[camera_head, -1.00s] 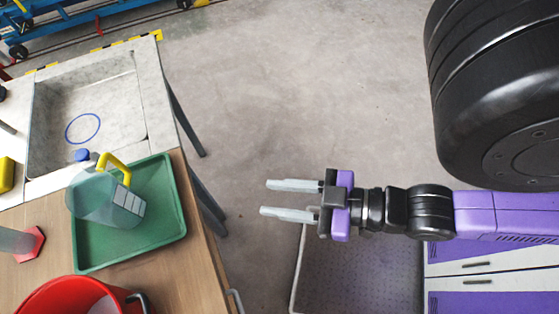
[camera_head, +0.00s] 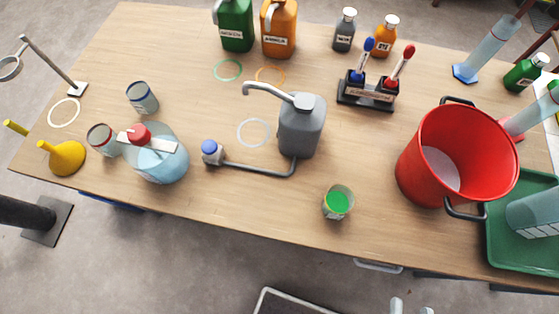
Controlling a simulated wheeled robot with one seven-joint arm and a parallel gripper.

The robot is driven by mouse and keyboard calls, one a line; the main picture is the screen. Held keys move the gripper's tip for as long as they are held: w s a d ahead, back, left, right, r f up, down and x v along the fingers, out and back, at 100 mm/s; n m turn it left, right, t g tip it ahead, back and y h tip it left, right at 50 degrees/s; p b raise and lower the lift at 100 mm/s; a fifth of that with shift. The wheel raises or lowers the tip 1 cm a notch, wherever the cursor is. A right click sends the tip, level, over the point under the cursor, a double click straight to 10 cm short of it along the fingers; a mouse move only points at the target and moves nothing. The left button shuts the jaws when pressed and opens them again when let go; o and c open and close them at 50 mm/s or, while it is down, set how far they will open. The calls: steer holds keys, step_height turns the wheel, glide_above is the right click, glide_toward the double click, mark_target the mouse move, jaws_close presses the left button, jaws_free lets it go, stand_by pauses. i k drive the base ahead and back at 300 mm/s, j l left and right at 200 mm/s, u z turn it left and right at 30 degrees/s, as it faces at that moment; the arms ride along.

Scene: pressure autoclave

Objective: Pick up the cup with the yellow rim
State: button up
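A small cup (camera_head: 337,204) stands upright near the front edge of the table, with bright green inside and a rim that looks pale yellowish. Two more cups stand at the left: one with a dark blue rim (camera_head: 142,98) and one with a reddish rim (camera_head: 102,140). My gripper (camera_head: 411,307) barely shows at the bottom edge, below and right of the green-filled cup and well apart from it. Only its two pale fingertips are visible, spread apart with nothing seen between them. The rest of my gripper is out of frame.
A grey jerrycan (camera_head: 301,125) with a bent spout stands behind the cup. A red pot (camera_head: 458,155) and a green tray (camera_head: 497,232) are at the right. A soap bottle (camera_head: 158,155) and yellow funnel (camera_head: 66,158) are left. Wood around the cup is clear.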

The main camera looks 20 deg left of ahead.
mark_target(339, 200)
steer(key=u, duration=0.45)
steer(key=k+j+u, duration=0.15)
steer(key=k+j, duration=0.15)
steer(key=k+j+u, duration=0.2)
steer(key=j, duration=0.25)
steer(key=k, duration=0.1)
